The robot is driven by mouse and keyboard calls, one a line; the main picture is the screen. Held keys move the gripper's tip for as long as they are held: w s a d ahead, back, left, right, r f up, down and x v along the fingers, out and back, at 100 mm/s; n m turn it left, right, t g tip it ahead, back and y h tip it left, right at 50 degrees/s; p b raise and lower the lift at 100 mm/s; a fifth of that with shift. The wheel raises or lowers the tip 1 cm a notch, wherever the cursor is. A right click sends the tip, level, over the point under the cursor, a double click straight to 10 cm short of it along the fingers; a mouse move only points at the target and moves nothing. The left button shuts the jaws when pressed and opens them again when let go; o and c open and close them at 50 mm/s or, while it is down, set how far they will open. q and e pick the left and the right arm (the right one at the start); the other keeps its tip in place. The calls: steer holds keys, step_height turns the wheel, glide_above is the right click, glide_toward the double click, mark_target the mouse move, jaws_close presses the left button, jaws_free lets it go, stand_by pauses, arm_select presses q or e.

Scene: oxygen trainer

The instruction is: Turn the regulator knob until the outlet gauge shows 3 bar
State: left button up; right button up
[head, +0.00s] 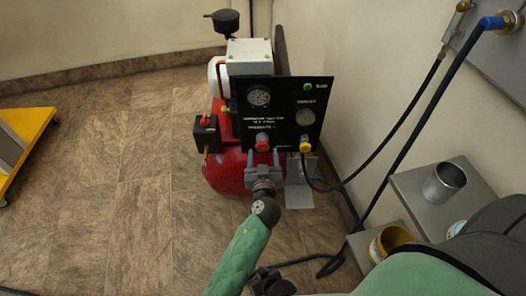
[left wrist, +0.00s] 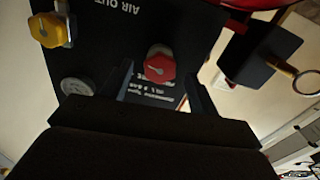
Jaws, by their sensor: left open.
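The red regulator knob (head: 263,142) sits low on a black panel (head: 285,100) at the compressor. In the left wrist view the knob (left wrist: 160,65) has a white arrow on its face. Two round gauges, a left one (head: 259,96) and a right one (head: 305,117), are on the panel; their readings are too small to tell, and I cannot tell which is the outlet gauge. My left gripper (head: 263,156) is open just below and in front of the knob, with nothing held. In the wrist view the knob shows beyond the gap between the fingertips (left wrist: 161,92).
A black box with a red switch (head: 205,125) stands left of the panel. A metal cup (head: 443,182) sits on a shelf at right.

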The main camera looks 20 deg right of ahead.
arm_select(q)
steer(key=shift+v, duration=2.65)
